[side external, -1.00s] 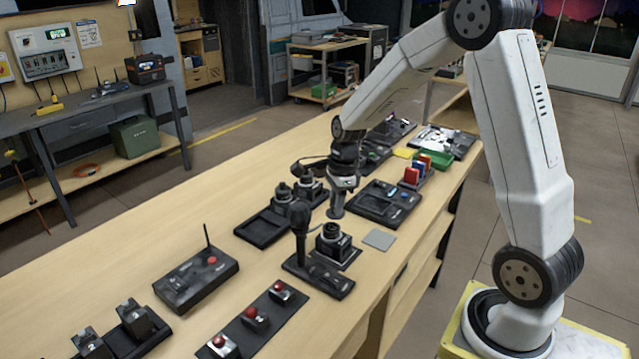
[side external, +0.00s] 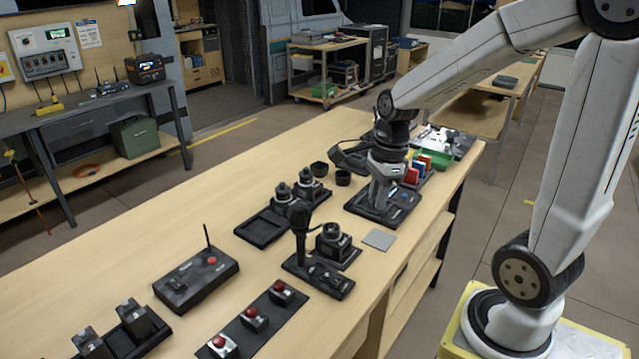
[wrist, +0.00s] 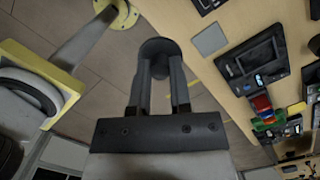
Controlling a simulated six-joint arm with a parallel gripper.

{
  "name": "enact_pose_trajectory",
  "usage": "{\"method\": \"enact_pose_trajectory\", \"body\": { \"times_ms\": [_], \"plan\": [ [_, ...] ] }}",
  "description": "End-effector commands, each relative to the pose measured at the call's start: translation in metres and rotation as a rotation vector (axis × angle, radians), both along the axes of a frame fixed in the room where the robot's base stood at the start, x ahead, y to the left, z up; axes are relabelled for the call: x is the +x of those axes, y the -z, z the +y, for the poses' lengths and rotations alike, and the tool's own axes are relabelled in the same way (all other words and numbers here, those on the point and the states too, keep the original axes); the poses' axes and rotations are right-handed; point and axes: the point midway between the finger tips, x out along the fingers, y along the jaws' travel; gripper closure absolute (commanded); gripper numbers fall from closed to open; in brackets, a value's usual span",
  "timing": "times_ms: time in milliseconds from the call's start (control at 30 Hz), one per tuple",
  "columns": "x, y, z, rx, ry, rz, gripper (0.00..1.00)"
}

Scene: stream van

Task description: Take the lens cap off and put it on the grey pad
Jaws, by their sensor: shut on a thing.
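My gripper (side external: 378,200) is at the dark control panel behind the grey pad, as seen in the side view, and points down. In the wrist view my gripper (wrist: 158,78) is shut on a dark round disc, which looks like the lens cap (wrist: 157,48). The cap is not distinct in the side view. The grey pad (side external: 379,239) lies flat and bare on the table, in front of my gripper; it also shows in the wrist view (wrist: 210,39). The camera (side external: 333,240) stands left of the pad on a dark plate, its round lens facing up.
A microphone-like stand (side external: 300,225) rises left of the camera. The control panel (wrist: 252,66) and coloured blocks (wrist: 262,108) lie beyond the pad. Bare wood surrounds the pad.

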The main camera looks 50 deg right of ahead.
Motion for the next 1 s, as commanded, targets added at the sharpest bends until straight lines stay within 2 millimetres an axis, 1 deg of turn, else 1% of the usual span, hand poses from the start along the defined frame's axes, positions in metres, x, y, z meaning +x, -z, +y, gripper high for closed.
{"method": "enact_pose_trajectory", "body": {
  "times_ms": [100, 300, 1000],
  "plan": [
    [-0.007, -0.004, 0.002, -0.001, 0.0, -0.001, 1.0],
    [-0.013, -0.005, 0.003, 0.0, 0.0, 0.0, 1.0],
    [-0.014, -0.005, 0.002, 0.001, 0.001, 0.001, 1.0]
  ]
}}
